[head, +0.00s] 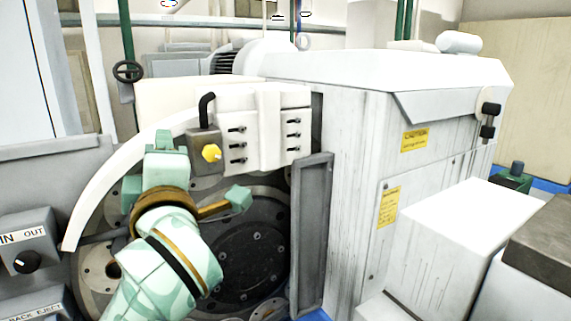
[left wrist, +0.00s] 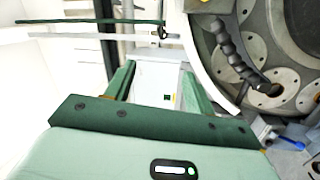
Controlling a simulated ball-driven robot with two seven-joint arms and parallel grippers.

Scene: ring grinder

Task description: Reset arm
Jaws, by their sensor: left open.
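My left arm comes up from the bottom left in the head view, pale green with orange and black bands. Its left gripper (head: 203,180) is open in front of the grinder's round dark disc (head: 245,262), with nothing seen between the fingers. In the left wrist view, the gripper (left wrist: 158,82) shows two green fingers spread apart and empty. A black ribbed handle (left wrist: 236,55) on the grinder face stands to the right of the fingers there. My right arm and gripper are not in view.
A white block with black latches (head: 265,128) and a yellow knob (head: 211,153) sit just above the gripper. A curved white guard (head: 118,172) arches at left. A large white cabinet (head: 345,180) stands right. A control box (head: 30,242) is at lower left.

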